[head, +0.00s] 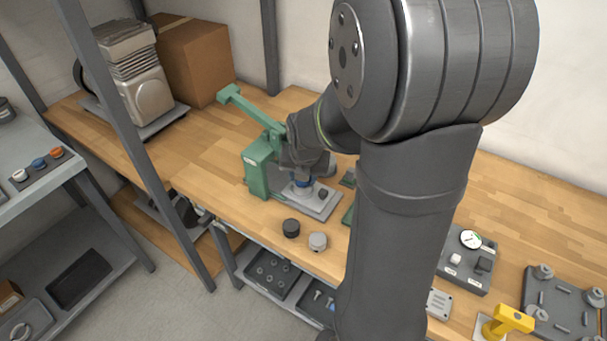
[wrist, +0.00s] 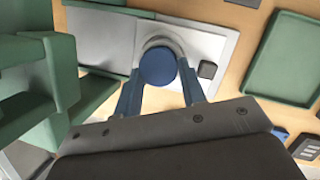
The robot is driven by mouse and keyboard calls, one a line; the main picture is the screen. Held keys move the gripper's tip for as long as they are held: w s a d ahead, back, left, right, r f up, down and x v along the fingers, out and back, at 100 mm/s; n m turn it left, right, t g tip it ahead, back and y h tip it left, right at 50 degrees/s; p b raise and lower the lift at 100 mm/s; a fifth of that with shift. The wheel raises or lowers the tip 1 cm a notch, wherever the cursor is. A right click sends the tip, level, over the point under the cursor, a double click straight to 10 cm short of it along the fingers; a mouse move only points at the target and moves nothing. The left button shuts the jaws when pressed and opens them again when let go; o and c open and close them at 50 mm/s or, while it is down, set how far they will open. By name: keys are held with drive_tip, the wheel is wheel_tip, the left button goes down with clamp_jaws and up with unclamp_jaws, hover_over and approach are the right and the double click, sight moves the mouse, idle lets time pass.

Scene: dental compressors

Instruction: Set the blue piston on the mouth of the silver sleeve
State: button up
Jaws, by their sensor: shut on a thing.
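The blue piston (wrist: 159,67) shows as a round blue top in the wrist view, between the two blue fingers of my gripper (wrist: 161,76), which is shut on it. The silver sleeve (wrist: 158,40) shows as a pale rounded rim just beyond and under the piston, which hides most of its mouth. I cannot tell whether the piston touches the sleeve. In the head view my gripper (head: 304,180) is low over a grey plate (head: 318,206) beside the green press, and my arm covers much of it.
The green press (head: 262,168) stands close on the left, its lever raised. A small dark block (wrist: 208,70) sits on the plate near the right finger. A green tray (wrist: 284,58) lies to the right. A black cap (head: 291,228) and a grey cap (head: 318,241) stand near the bench's front edge.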

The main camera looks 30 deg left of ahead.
drive_tip(key=o, duration=1.6)
drive_tip(key=shift+o, duration=0.2)
drive_tip(key=shift+r, duration=3.5)
drive_tip(key=shift+f, duration=0.15)
drive_tip(key=shift+f, duration=3.4)
